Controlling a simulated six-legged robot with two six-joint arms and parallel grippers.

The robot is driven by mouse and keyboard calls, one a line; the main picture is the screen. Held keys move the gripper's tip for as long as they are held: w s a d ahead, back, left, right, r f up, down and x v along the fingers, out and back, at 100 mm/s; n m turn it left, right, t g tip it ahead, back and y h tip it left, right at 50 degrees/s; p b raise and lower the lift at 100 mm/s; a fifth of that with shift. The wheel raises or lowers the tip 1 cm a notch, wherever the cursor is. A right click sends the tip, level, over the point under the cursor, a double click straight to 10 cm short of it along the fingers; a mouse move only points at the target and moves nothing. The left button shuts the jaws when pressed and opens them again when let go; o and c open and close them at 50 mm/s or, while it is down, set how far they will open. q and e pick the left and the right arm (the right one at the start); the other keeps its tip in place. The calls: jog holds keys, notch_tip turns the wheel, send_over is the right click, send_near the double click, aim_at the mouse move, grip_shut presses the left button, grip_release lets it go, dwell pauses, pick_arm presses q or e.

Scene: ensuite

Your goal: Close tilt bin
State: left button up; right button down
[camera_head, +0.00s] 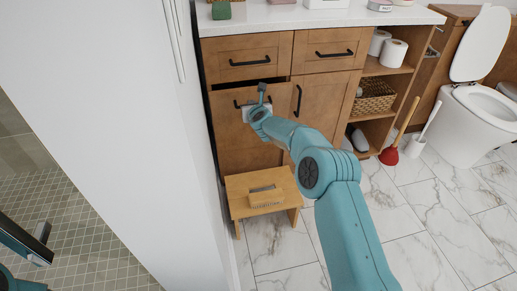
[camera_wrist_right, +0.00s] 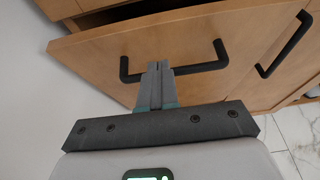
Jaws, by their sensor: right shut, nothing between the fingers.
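The tilt bin (camera_head: 240,134) is the wooden front at the lower left of the cabinet, with a black bar handle (camera_wrist_right: 205,66). Its top edge leans outward, leaving a dark gap under the drawer above, so it stands partly open. My right gripper (camera_head: 244,106) is at the bin's handle. In the right wrist view its fingers (camera_wrist_right: 158,68) are shut together with nothing between them. Their tips overlap the handle bar in the picture; I cannot tell whether they touch. A dark bar-shaped part (camera_head: 30,240), probably my left gripper, is at the left edge; its fingers are not clear.
A wooden step stool (camera_head: 240,184) stands on the floor in front of the bin. A white wall (camera_head: 130,120) is close on the left. A cabinet door (camera_head: 328,105) is right of the bin. A red plunger (camera_head: 389,155) and toilet (camera_head: 475,120) are farther right. Marble floor is clear at lower right.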

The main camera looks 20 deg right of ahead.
pick_arm(q)
jog(key=shift+r+p, duration=0.3)
jog(key=shift+r, duration=0.2)
pick_arm(e)
jog(key=shift+w+d+r, duration=0.1)
jog(key=shift+w+r, duration=0.05)
jog(key=shift+w, duration=0.15)
pick_arm(q)
jog(key=shift+d, duration=0.1)
jog(key=shift+s+f, duration=0.1)
jog(key=shift+f, duration=0.05)
